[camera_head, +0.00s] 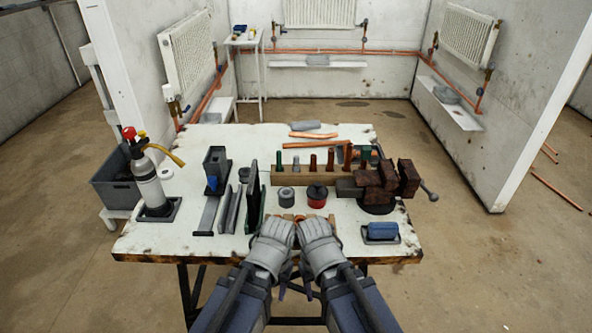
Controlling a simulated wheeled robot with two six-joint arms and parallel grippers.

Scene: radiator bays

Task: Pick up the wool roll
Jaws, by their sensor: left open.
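A small grey roll with a dark centre (286,197), which looks like the wool roll, stands on the white workbench (265,146) towards its front middle. My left gripper (284,223) is just in front of the grey roll, near the bench's front edge, and is open. No object shows in it. My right gripper (309,222) is close beside it on the right, in front of a red and black tin (317,196). Its fingertips are mostly hidden, and I cannot tell whether it is open.
A wooden rack (290,176) of upright tools stands behind the roll, with a vice (378,186) to its right. A dark upright plate (254,200) stands left of the roll. A gas torch (148,183) and a blue block (383,230) sit near opposite ends.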

